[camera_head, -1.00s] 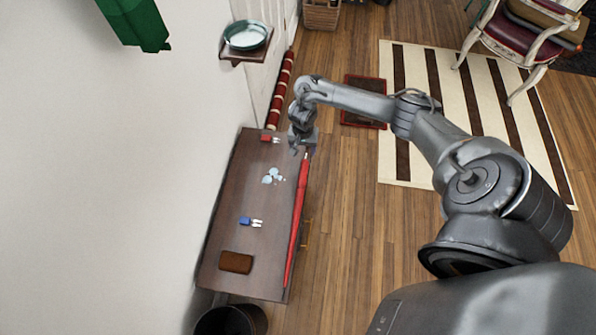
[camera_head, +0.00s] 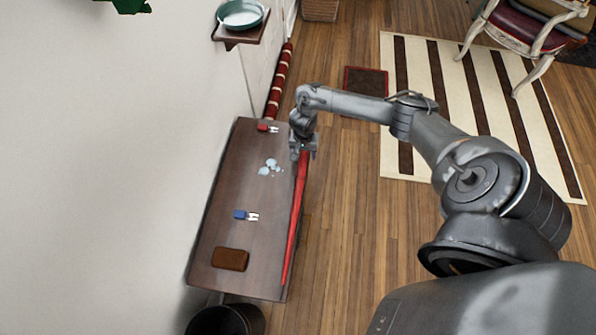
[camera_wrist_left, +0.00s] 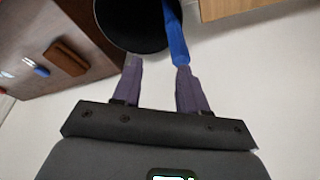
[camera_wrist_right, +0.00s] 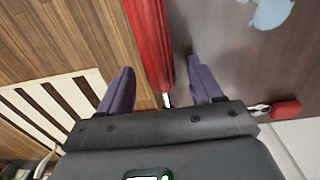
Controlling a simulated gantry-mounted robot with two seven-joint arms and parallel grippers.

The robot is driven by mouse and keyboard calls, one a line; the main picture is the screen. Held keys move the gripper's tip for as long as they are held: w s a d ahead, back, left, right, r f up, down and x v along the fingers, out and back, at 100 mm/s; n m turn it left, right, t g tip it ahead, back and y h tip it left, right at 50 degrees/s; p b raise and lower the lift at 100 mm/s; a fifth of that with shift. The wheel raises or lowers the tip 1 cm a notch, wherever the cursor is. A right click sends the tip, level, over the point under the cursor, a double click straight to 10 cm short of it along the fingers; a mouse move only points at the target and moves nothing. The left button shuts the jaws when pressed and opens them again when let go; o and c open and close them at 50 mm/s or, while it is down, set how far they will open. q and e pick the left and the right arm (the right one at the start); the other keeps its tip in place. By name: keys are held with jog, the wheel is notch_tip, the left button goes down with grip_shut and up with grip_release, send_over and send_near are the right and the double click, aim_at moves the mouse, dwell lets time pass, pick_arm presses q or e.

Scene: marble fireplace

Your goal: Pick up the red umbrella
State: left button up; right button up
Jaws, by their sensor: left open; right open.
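The red umbrella (camera_head: 294,228) is long, narrow and closed. It lies along the right edge of a dark wooden table. My right gripper (camera_head: 304,154) is at the far end of the umbrella in the head view, hiding its tip. In the right wrist view, the umbrella (camera_wrist_right: 151,45) runs between the two fingers of my right gripper (camera_wrist_right: 160,85), which is open; its thin pale tip shows near the palm. I cannot tell the height gap. My left gripper (camera_wrist_left: 158,68) is open, with a blue strip (camera_wrist_left: 176,38) beyond its right finger; it is not in the head view.
The table (camera_head: 225,190) holds a brown wallet-like item (camera_head: 231,259), a blue item (camera_head: 245,215), a red item (camera_head: 267,128) and pale blue patches (camera_head: 269,167). A dark bin (camera_head: 225,322) stands at the near end. A wall shelf with a bowl (camera_head: 240,14) is at the back.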

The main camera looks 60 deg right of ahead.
grip_shut()
dwell(0.4)
